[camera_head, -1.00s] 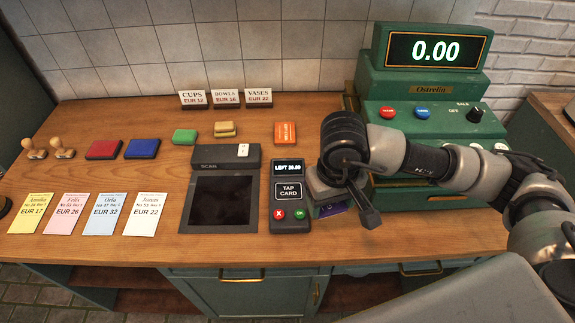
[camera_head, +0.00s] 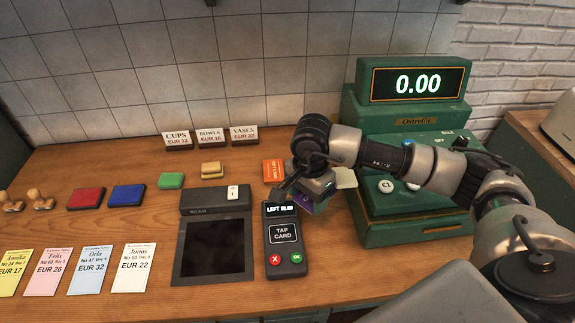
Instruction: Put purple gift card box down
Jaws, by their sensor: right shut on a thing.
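The purple gift card box (camera_head: 304,204) shows as a small purple patch beneath my right gripper (camera_head: 312,188). Most of it is hidden by the gripper. My right gripper is shut on it, just behind and to the right of the card reader (camera_head: 284,234). I cannot tell whether the box touches the counter. My left gripper is not in view.
The green cash register (camera_head: 415,120) stands at the right. An orange card (camera_head: 273,171) lies left of the gripper. The black scan pad (camera_head: 212,249), ink pads and several price cards (camera_head: 133,268) occupy the left and middle. The counter front right of the reader is clear.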

